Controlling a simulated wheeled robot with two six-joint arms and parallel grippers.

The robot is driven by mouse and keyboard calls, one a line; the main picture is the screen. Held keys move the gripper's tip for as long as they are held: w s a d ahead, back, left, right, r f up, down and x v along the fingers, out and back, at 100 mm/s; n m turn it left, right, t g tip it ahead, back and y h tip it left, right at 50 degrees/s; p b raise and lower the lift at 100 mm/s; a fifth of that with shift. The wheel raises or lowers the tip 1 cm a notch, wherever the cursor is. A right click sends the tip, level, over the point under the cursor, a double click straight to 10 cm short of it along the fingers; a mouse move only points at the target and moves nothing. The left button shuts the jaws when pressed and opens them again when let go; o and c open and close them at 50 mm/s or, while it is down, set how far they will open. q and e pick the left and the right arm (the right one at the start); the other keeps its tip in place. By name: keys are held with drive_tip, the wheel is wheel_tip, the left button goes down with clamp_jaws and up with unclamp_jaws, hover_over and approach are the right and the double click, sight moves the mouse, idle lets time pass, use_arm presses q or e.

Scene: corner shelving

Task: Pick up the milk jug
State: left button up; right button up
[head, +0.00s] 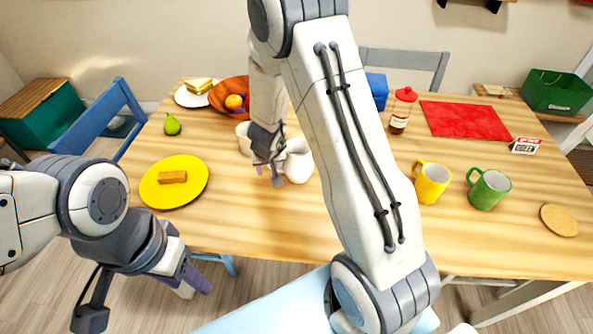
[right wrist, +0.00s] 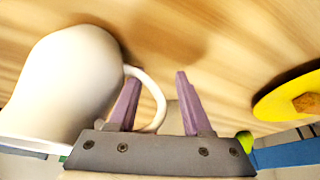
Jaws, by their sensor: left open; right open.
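The white milk jug (head: 299,164) stands upright on the wooden table, partly hidden behind my right arm in the head view. My right gripper (head: 268,172) is open at the jug's left side. In the right wrist view the jug (right wrist: 68,85) fills the left, and its handle (right wrist: 158,92) reaches between the two purple fingers of the right gripper (right wrist: 155,95). The left finger appears to be between the jug's body and the handle, the other outside it; contact cannot be told. My left gripper (head: 190,280) is open and empty, low in front of the table edge.
Another white vessel (head: 243,138) stands just behind my right gripper. A yellow plate (head: 190,190) lies to the left, a fruit bowl (head: 222,92) behind. Yellow (head: 432,182) and green (head: 489,190) mugs stand right of my arm. The front middle of the table is clear.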

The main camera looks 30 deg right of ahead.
drive_tip(key=shift+f, duration=0.1)
clamp_jaws()
drive_tip(key=shift+w, duration=0.1)
idle(1.2)
